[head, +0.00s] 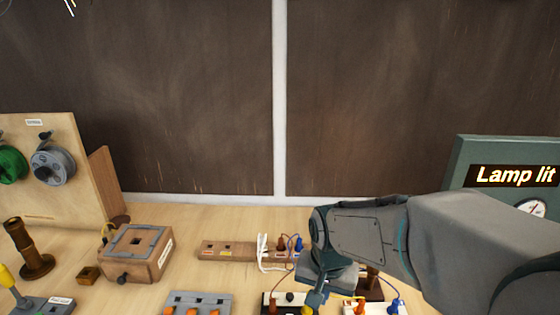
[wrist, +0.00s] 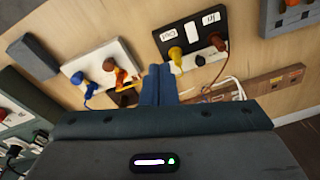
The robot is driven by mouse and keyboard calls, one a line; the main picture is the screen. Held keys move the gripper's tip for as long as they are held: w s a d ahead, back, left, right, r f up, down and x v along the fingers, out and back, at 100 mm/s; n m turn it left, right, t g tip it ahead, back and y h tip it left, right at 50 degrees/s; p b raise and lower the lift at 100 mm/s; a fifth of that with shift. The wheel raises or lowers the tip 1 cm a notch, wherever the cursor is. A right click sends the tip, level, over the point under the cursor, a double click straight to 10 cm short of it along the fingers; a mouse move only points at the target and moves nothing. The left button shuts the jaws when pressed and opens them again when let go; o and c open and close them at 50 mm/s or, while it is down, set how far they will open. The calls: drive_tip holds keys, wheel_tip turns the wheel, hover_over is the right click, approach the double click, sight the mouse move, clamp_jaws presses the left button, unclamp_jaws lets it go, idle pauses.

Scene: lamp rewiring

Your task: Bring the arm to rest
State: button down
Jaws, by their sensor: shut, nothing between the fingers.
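My gripper (wrist: 159,84) points down over the workbench in the wrist view, its two fingers together and empty. In the head view my gripper (head: 316,298) is low at the right of centre, partly hidden by my wrist. It is over the area of a black block (wrist: 190,38) with a yellow and a brown plug. A white block (wrist: 102,72) with a blue and an orange-brown plug lies beside it. I cannot tell whether the fingertips touch anything.
A wooden socket strip (head: 228,251) with cords lies behind the blocks. A wooden box (head: 136,250), a brown post (head: 32,252) and a spool board (head: 52,170) stand at left. A green panel (head: 480,150) reading "Lamp lit" stands at right.

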drive_tip(key=s+d+r+n+t, duration=0.2)
drive_tip(key=s+d+r, duration=0.4)
drive_tip(key=s, duration=0.3)
drive_tip(key=shift+d+n, duration=0.2)
drive_tip(key=shift+n, duration=0.7)
